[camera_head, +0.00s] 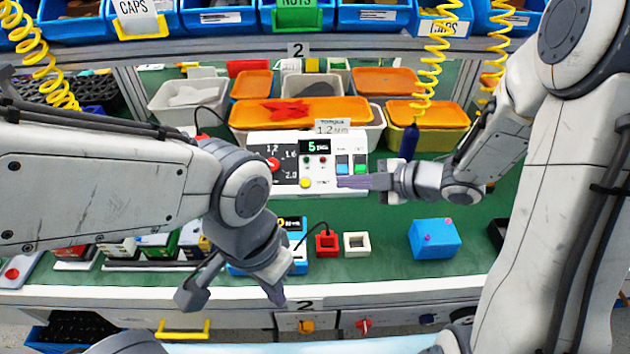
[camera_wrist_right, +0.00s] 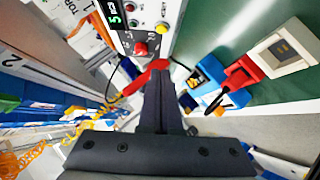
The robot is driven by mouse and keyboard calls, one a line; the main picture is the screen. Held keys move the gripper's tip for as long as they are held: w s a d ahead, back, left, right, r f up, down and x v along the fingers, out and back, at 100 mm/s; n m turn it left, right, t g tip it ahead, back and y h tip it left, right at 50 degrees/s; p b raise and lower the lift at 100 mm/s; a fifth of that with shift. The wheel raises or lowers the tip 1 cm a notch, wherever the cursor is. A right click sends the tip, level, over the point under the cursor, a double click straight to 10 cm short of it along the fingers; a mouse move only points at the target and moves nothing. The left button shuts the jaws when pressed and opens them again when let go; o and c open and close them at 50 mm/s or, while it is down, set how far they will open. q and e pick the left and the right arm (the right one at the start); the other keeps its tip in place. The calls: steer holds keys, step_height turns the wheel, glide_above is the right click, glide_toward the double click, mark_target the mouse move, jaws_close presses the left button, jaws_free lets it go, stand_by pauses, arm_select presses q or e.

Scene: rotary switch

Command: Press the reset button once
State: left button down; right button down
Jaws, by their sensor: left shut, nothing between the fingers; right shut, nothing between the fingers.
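A white control box (camera_head: 291,188) stands on the green bench, with a red knob (camera_head: 273,164) on a numbered dial, a display reading 5 (camera_head: 318,146) and a yellow button (camera_head: 305,183). The small print beside the yellow button is unreadable, so I cannot tell which is the reset button. My right gripper (camera_head: 345,182) is shut and empty in front of the box's lower right side. In the right wrist view its shut fingers (camera_wrist_right: 160,78) point up toward the box's face, with the yellow button (camera_wrist_right: 162,27) ahead. My left gripper (camera_head: 275,292) is shut and empty, low over the bench's front edge.
Yellow coiled hoses (camera_head: 433,70) hang from above. Green bench between block and box is clear.

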steer(key=b, duration=0.1)
glide_toward(301, 184)
steer(key=a, duration=0.4)
steer(key=shift+s+f, duration=0.1)
steer(key=shift+w+f, duration=0.9)
steer(key=shift+w, duration=0.05)
steer(key=shift+w+f, duration=0.5)
steer(key=shift+w, duration=0.05)
